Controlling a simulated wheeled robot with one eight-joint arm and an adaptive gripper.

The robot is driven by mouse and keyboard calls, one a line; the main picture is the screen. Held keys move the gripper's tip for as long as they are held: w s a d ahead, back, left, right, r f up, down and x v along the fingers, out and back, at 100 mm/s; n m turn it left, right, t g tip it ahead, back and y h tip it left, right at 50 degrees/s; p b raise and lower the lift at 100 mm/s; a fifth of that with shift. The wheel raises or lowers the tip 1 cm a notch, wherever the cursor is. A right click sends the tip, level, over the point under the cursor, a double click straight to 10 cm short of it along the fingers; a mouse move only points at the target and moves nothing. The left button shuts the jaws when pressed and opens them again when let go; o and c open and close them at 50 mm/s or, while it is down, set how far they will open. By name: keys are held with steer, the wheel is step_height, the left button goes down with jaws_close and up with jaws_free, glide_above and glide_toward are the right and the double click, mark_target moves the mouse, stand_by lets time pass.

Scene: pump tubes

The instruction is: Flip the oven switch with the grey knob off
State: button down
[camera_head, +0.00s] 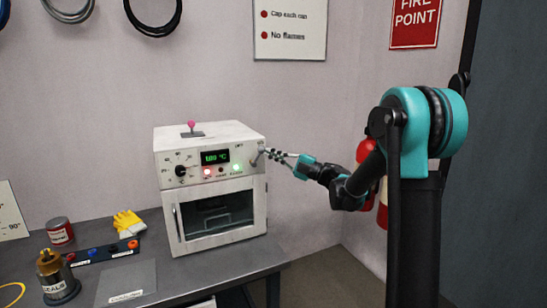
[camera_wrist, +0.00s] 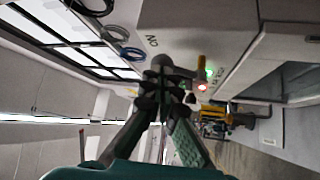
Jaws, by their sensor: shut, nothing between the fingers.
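The white oven (camera_head: 215,190) stands on the bench with its front panel facing me. A switch with a grey knob (camera_head: 254,162) is at the right end of that panel. In the wrist view the grey knob (camera_wrist: 162,62) shows just beyond my fingertips, with an "ON" label nearby. My gripper (camera_head: 268,154) is shut and empty, reaching in from the right close to the switch; it also shows in the wrist view (camera_wrist: 163,80). I cannot tell whether it touches the knob. A second switch with a pink knob (camera_head: 191,125) stands on the oven's top.
The panel also carries a black dial (camera_head: 180,171), a green display (camera_head: 215,157), and red and green lights. Yellow gloves (camera_head: 127,222), a red can (camera_head: 60,232) and a brass-topped container (camera_head: 57,275) stand left of the oven. A red extinguisher (camera_head: 367,150) is behind my arm.

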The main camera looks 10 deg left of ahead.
steer(key=s+a+r+n+g+h, duration=0.1)
steer(key=s+a+r+n+h, duration=0.2)
steer(key=a+n+h, duration=0.2)
steer(key=n+h, duration=0.2)
steer(key=h, duration=0.1)
steer(key=shift+s+a+n, duration=0.25)
steer(key=shift+a+n, duration=0.15)
stand_by(0.3)
steer(key=shift+r, duration=0.8)
